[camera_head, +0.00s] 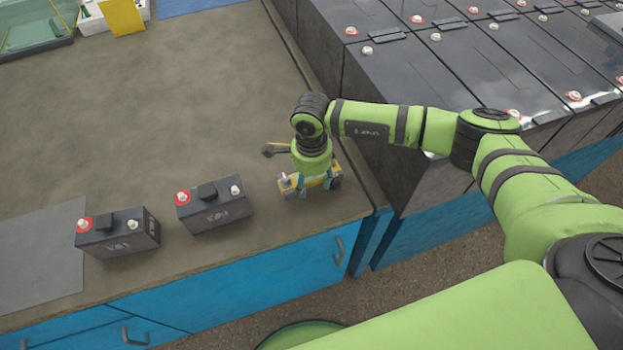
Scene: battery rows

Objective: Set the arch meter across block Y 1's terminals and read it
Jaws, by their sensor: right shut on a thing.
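Two dark battery blocks stand upright near the front edge of the worktop: a left block (118,236) and a right block (214,207). Each has one red-collared terminal, one pale terminal and white lettering too small to read surely, so I cannot tell which is Y 1. My right gripper (311,184), to the right of both blocks, points down and is shut on a small yellow thing (317,182), apparently the arch meter, partly hidden by the gripper. I cannot tell if it touches the worktop. Its display is not visible. My left gripper is not in view.
The brown worktop (190,100) is clear behind the blocks. A grey mat (38,262) lies at the left. A glass tank (35,25) and a yellow card (121,17) are at the back left. Rows of large dark batteries (440,75) stand at the right.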

